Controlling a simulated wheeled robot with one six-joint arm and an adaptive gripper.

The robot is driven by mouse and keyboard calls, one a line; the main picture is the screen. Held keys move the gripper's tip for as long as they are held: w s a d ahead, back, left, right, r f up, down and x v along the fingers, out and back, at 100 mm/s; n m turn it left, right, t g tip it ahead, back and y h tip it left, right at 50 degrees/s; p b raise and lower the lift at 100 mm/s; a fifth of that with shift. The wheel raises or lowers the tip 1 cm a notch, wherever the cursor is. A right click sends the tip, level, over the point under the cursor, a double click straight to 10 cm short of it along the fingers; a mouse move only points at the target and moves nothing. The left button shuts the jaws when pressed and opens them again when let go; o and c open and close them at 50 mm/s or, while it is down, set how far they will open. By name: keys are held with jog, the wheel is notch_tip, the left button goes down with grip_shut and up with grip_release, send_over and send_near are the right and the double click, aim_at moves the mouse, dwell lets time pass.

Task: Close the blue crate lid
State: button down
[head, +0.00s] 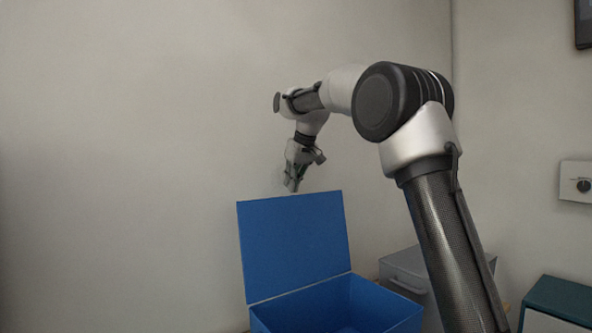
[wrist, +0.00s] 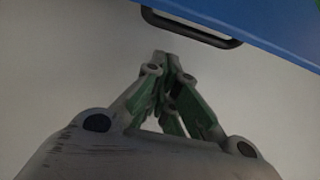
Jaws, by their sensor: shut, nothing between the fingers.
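The blue crate (head: 335,306) stands low in the head view, with its lid (head: 295,245) raised open and nearly upright at its back left. My gripper (head: 291,187) is just above and behind the lid's top edge in the head view. In the wrist view my gripper (wrist: 163,55) is shut and empty, fingertips together. The blue lid (wrist: 275,20) crosses the top right of the wrist view, with a dark handle (wrist: 190,27) on it. The fingertips appear a short way from the handle; I cannot tell the exact gap.
A grey box (head: 405,266) stands behind the crate to the right. A dark teal container (head: 558,302) is at the lower right. A white box with a dark knob (head: 577,182) is on the right wall. The wall area around my gripper is clear.

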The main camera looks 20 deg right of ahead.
jog(key=shift+s+d+f, duration=0.2)
jog(key=shift+s+f, duration=0.05)
jog(key=shift+s, duration=0.2)
jog(key=shift+s+d+f, duration=0.15)
jog(key=shift+s+f, duration=0.05)
jog(key=shift+s, duration=0.25)
jog(key=shift+s+d, duration=0.15)
jog(key=shift+s, duration=0.4)
jog(key=shift+s+d, duration=0.1)
